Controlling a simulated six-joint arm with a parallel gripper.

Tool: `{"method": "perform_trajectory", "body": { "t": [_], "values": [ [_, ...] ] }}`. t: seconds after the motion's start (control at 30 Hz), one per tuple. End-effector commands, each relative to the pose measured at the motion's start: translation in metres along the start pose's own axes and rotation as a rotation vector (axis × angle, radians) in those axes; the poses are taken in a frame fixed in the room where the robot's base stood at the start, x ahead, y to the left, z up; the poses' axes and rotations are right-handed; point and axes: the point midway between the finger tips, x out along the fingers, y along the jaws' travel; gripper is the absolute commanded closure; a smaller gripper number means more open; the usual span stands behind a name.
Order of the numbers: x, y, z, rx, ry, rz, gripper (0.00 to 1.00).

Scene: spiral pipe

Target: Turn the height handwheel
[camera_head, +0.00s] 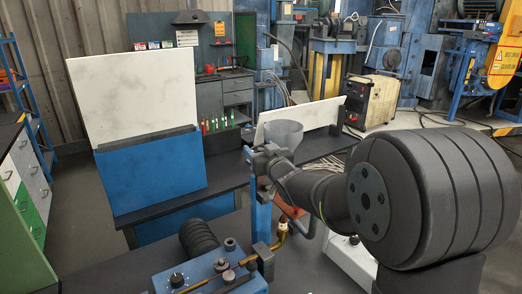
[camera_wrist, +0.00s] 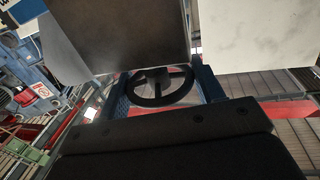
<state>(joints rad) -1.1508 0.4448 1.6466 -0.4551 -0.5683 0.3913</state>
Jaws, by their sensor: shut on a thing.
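The black spoked handwheel (camera_wrist: 163,88) shows in the wrist view, just beyond the dark body of my gripper. Blue jaw parts lie at its left and right sides, and my gripper is shut on its rim. In the head view my gripper (camera_head: 266,160) is at the top of a blue upright post (camera_head: 261,205), next to a grey funnel-shaped part (camera_head: 283,134). The handwheel cannot be made out clearly in the head view, because my gripper and arm cover that area.
A blue machine block (camera_head: 205,273) with a brass pipe (camera_head: 280,235) is at the front. A blue panel (camera_head: 150,175) and a white board (camera_head: 135,95) stand at left. A white sloping panel (camera_head: 315,116) is behind the funnel. Grey and white panels fill the wrist view's top.

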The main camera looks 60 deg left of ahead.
Motion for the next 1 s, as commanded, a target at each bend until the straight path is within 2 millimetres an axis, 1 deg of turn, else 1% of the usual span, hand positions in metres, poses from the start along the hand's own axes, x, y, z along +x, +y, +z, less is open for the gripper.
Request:
{"method": "perform_trajectory", "body": {
  "t": [0.47, 0.83, 0.87, 0.93, 0.97, 1.0],
  "values": [
    [0.0000, 0.0005, -0.0013, -0.002, 0.004, -0.108, 0.62],
    [-0.0002, 0.0003, -0.0011, 0.000, 0.002, -0.117, 0.62],
    [-0.0002, 0.0002, -0.0011, 0.000, 0.002, -0.117, 0.33],
    [-0.0002, 0.0003, -0.0010, 0.000, 0.002, -0.117, 0.19],
    [-0.0002, 0.0002, -0.0009, 0.000, 0.002, -0.117, 0.17],
    [-0.0002, 0.0002, -0.0007, 0.000, 0.001, -0.117, 0.17]
  ]
}}
